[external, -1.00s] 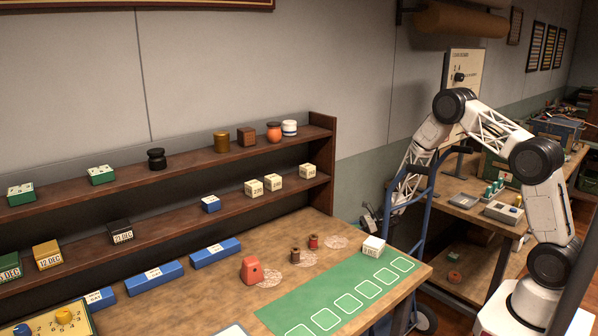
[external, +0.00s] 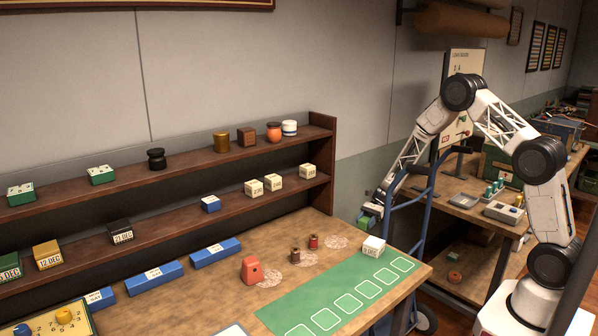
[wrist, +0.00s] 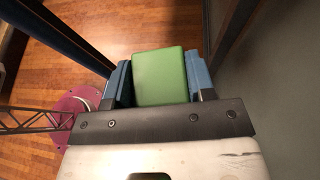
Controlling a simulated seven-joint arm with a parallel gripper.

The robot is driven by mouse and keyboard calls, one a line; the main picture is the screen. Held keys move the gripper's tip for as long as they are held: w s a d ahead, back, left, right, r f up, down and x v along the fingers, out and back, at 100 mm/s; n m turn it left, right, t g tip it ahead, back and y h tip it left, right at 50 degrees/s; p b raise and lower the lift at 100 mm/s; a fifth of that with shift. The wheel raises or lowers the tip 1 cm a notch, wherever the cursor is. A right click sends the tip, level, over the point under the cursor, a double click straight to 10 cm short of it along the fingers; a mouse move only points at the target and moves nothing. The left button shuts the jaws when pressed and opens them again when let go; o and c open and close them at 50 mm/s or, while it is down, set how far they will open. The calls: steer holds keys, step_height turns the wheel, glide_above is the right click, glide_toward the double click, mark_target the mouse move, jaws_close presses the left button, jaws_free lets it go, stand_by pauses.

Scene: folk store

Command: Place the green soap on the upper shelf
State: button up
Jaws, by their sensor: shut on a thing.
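My gripper (wrist: 160,82) is shut on the green soap (wrist: 158,78), a plain green block between the blue jaws in the wrist view. In the external view my gripper (external: 369,213) hangs in the air beyond the right end of the workbench, close beside the blue hand truck; the soap shows there only as a small green patch. The upper shelf (external: 203,163) runs along the wall at the left, well away from my gripper. It carries two green-and-white blocks, a black jar, a gold tin, a brown block, an orange jar and a white-and-blue jar.
The blue hand truck (external: 430,205) stands between the bench and my base. The lower shelf (external: 165,228) holds dated blocks. The workbench (external: 225,290) bears a red block, spools and a green mat (external: 300,312). The upper shelf has bare stretches between items.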

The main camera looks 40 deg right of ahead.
steer(key=s+a+r+m+t+h, duration=0.1)
steer(key=a+r+m+t+h, duration=0.3)
steer(key=r, duration=1.3)
steer(key=s+a+r+m+t+h, duration=0.1)
steer(key=a+r+m+t+h, duration=0.4)
steer(key=r, duration=1.3)
steer(key=s+a+r+m+t+h, duration=0.2)
steer(key=a+r+m+t+h, duration=0.2)
steer(key=a+r+m, duration=0.6)
steer(key=shift+a+r+m+t, duration=0.25)
steer(key=shift+r+t, duration=0.95)
steer(key=shift+r, duration=2.75)
steer(key=shift+d, duration=0.1)
steer(key=shift+w, duration=0.15)
glide_above(308, 131)
steer(key=shift+w+d+f, duration=0.1)
steer(key=shift+d+f, duration=0.05)
steer(key=shift+f, duration=0.6)
